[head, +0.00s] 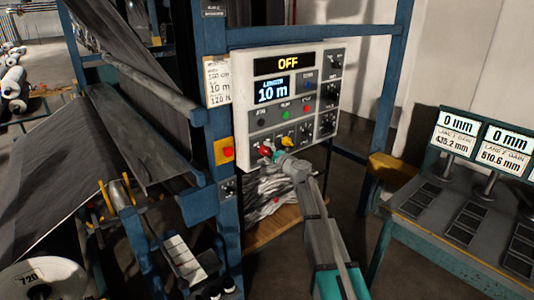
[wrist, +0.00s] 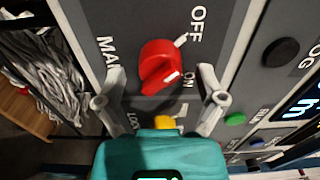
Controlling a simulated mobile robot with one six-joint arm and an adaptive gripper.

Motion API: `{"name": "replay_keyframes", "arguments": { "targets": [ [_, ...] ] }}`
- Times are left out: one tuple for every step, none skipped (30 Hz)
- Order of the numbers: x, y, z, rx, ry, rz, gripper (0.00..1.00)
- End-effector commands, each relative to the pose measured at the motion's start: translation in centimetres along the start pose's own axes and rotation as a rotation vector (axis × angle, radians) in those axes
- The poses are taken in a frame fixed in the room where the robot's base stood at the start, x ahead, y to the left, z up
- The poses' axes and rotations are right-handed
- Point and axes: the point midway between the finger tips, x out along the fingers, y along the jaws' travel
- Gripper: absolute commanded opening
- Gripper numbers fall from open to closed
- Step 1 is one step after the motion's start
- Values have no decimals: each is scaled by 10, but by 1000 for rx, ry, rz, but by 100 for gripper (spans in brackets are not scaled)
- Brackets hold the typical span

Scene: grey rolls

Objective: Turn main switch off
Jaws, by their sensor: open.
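The main switch is a red rotary knob (wrist: 160,65) on the grey control panel, with OFF, ON and MAIN printed around it in the wrist view. A white stripe shows on the knob's ON side, and another white mark is near OFF; I cannot tell its exact setting. The knob also shows in the head view (head: 265,149), at the panel's lower left. My gripper (wrist: 161,84) is open, with one finger on each side of the knob. Contact cannot be told. In the head view, my gripper (head: 281,158) is at the panel's lower edge. The top display (head: 288,64) reads OFF.
A yellow knob (wrist: 165,122) is just below the red one, near LOCK lettering. A green button (wrist: 235,118) and a black button (wrist: 280,51) are to the right. A yellow box with a red button (head: 225,151) is on the blue post left of the panel.

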Motion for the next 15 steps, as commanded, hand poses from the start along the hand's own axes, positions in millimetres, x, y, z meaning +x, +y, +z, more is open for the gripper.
{"name": "replay_keyframes", "arguments": {
  "targets": [
    [-2,0,0,0,0,0,89],
    [-4,0,0,0,0,0,89],
    [-6,0,0,0,0,0,89],
    [-8,0,0,0,0,0,89],
    [-11,0,0,0,0,0,89],
    [-15,0,0,0,1,0,89],
    [-18,0,1,0,1,0,89],
    [-22,0,1,0,1,0,89],
    [-27,0,1,0,1,0,89],
    [-31,0,1,0,1,0,89],
    [-36,0,1,0,1,0,89],
    [-42,0,1,0,1,0,89],
    [-47,0,1,0,2,0,89],
    [-52,0,1,0,1,0,89],
    [-58,0,1,0,1,0,89]
  ]
}}
